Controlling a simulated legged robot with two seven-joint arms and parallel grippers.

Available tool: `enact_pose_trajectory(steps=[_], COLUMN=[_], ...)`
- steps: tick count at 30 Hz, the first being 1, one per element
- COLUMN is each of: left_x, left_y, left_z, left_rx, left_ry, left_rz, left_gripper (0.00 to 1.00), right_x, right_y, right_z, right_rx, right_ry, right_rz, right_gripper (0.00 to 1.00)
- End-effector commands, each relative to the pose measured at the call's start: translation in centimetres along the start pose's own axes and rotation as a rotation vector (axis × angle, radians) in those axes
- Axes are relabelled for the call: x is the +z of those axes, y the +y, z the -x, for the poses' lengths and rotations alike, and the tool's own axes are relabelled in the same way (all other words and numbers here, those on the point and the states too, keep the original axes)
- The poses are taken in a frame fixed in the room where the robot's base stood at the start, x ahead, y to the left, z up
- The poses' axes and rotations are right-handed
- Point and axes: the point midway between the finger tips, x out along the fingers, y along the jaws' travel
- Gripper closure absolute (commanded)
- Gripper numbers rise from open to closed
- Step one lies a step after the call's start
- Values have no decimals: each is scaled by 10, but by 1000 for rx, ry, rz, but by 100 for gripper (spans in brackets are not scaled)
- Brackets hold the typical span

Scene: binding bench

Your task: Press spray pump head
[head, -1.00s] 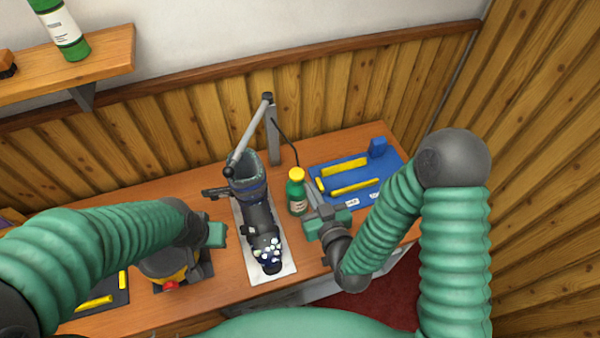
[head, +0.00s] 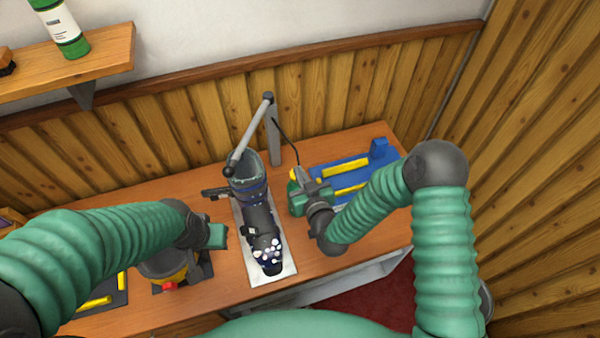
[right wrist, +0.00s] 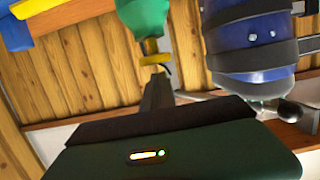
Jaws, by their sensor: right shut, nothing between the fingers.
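The spray bottle is green with a yellow head (head: 294,174). In the head view my right gripper (head: 302,177) hides most of it. In the right wrist view the green body (right wrist: 142,14) hangs upside down at the top, with its yellow head (right wrist: 153,60) below. My right gripper's shut fingers (right wrist: 157,88) hold nothing. Their tips are at the yellow head; I cannot tell whether they touch it. My left gripper (head: 217,236) is at the left of the boot, its fingers not clear.
A dark ski boot (head: 254,200) with a white-spotted toe stands on a pale plate (head: 278,290) beside the bottle. An angled grey arm (head: 250,135) rises behind it. A blue tray (head: 332,168) with yellow bars lies behind my right gripper. A yellow-and-black device (head: 165,266) stands at the left.

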Motion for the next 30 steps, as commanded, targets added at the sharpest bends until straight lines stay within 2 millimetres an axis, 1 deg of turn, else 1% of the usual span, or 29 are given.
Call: enact_pose_trajectory(steps=[4, 13, 15, 20, 30], left_x=[-1, 0, 1, 6, 5], left_y=[0, 0, 0, 0, 0], left_z=[3, 2, -3, -23, -20], left_rx=[0, 0, 0, 0, 0], left_ry=[0, 0, 0, 0, 0], left_rz=[0, 0, 0, 0, 0], left_gripper=[100, 100, 100, 100, 100], right_x=[9, 11, 16, 33, 34], right_y=[0, 0, 0, 0, 0], right_z=[-2, -2, -4, -8, -7], right_rx=[0, 0, 0, 1, 0], right_ry=[1, 1, 1, 1, -9], right_rz=[0, 0, 1, 1, -1], right_gripper=[100, 100, 100, 100, 100])
